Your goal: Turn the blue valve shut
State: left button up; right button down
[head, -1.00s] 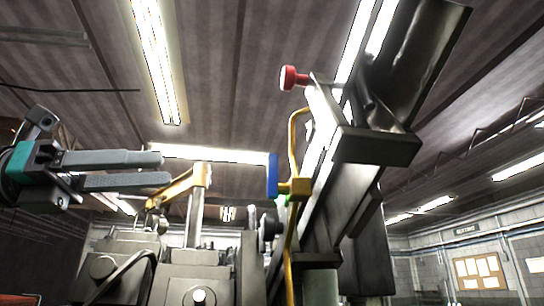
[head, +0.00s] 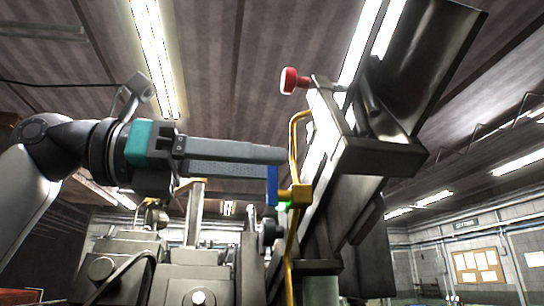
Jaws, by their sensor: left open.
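The blue valve (head: 272,190) is a flat upright handle on a yellow fitting (head: 296,195) on the bolt former, near the picture's middle. A small green spot (head: 284,206) shows beside it. My left gripper (head: 279,163) reaches in from the left with its fingers level and pointing right. It is open, with one finger seen above the other. The fingertips overlap the upper part of the valve and hide it; its lower part shows below them. I cannot tell whether they touch it. My right gripper is not in view.
A yellow pipe (head: 293,130) runs upright just right of the fingertips. A red knob (head: 291,81) sticks out above. The dark metal chute (head: 425,65) rises at upper right. Grey machine blocks (head: 185,270) stand below the gripper. The space above the gripper is clear.

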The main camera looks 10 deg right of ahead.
pick_arm(q)
jog(key=shift+d, duration=0.95)
grip_shut()
